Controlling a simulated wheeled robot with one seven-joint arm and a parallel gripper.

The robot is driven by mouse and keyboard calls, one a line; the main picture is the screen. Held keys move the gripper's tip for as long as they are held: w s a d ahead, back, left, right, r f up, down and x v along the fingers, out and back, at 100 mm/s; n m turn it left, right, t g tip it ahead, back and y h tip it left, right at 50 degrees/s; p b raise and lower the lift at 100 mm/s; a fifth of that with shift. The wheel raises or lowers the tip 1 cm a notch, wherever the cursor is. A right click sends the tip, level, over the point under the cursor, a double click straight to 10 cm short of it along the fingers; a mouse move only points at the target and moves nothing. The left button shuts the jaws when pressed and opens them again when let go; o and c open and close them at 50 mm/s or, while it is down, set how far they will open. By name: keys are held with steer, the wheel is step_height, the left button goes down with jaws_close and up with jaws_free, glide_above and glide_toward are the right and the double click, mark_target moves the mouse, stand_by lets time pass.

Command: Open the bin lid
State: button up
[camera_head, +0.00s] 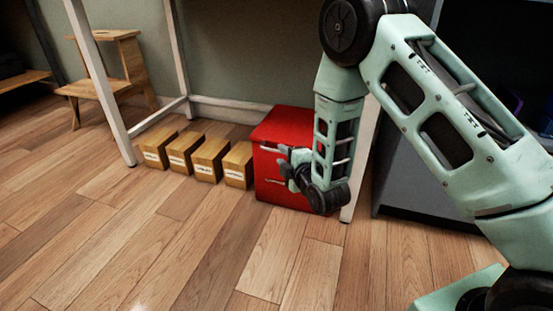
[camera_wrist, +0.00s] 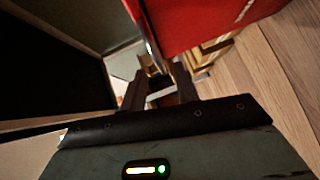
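A red box-shaped unit (camera_head: 286,127) with pale horizontal handles on its front stands on the floor under the table frame. It also fills the top of the wrist view (camera_wrist: 190,22). I cannot tell whether it is the bin; its top looks closed. My gripper (camera_head: 285,162) is in front of the red unit at its right side, low over the floor, and hides part of its front. In the wrist view the two dark fingers (camera_wrist: 160,84) stand apart with nothing clearly held between them. I cannot tell whether a finger touches the red unit.
Several small wooden boxes with white labels (camera_head: 208,159) stand in a row left of the red unit. White table legs (camera_head: 103,85) rise nearby. A wooden step stool (camera_head: 113,75) stands at the back left. The wooden floor (camera_head: 150,240) in front is clear.

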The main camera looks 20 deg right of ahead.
mark_target(277, 151)
steer(key=shift+b+x, duration=0.95)
steer(key=shift+x, duration=1.4)
jaws_close()
